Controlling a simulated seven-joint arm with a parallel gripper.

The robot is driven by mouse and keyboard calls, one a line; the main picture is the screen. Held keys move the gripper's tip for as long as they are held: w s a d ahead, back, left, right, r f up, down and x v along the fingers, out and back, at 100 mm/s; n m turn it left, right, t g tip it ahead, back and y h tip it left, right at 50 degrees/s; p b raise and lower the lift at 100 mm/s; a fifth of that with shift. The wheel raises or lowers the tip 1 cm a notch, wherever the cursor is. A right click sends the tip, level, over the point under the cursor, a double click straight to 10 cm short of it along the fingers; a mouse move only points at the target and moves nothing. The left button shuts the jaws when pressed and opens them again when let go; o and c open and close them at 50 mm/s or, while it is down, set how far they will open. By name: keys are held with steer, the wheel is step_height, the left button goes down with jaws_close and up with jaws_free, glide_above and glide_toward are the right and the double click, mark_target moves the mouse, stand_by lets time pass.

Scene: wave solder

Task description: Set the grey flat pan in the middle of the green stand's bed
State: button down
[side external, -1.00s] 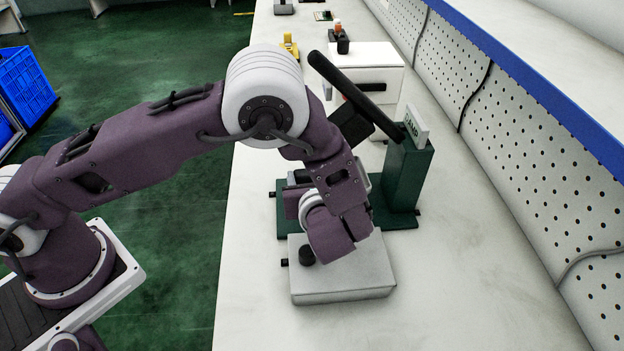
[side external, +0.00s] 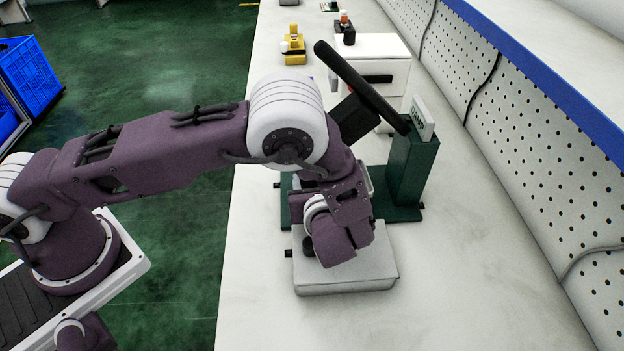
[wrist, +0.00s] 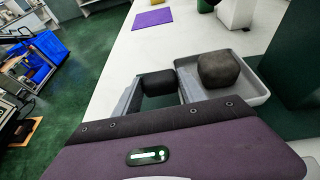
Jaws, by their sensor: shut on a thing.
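The grey flat pan (wrist: 257,98) is in my gripper (wrist: 188,77), seen in the wrist view. One black finger pad is inside the pan and the other is outside, with the pan's near-left wall between them. The green stand (side external: 410,170) has a flat base and an upright column with a black lever. Its dark green base shows below and beside the pan in the wrist view. In the side view my wrist hides most of the pan and the bed. I cannot tell whether the pan touches the bed.
A pale grey box (side external: 350,277) with a black knob stands just in front of the stand. A white drawer box (side external: 372,50) and a yellow item (side external: 293,50) are behind it. A perforated wall panel (side external: 540,150) runs along the right. The bench front right is clear.

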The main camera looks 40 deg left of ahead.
steer(key=shift+f, duration=0.4)
stand_by(0.3)
steer(key=c, duration=0.6)
jaws_free()
steer(key=s+d+r+m+t+h, duration=0.1)
steer(key=s+d+r+m+h, duration=0.2)
steer(key=d+r, duration=0.4)
steer(key=s+d+r+m+t+h, duration=0.2)
steer(key=d+r+m+h, duration=0.2)
steer(key=d+r, duration=0.3)
steer(key=s+d+r+m+t+h, duration=0.1)
steer(key=s+d+r+m+h, duration=0.2)
steer(key=d+r, duration=0.4)
steer(key=shift+s+r+m+h, duration=0.3)
steer(key=shift+h, duration=0.3)
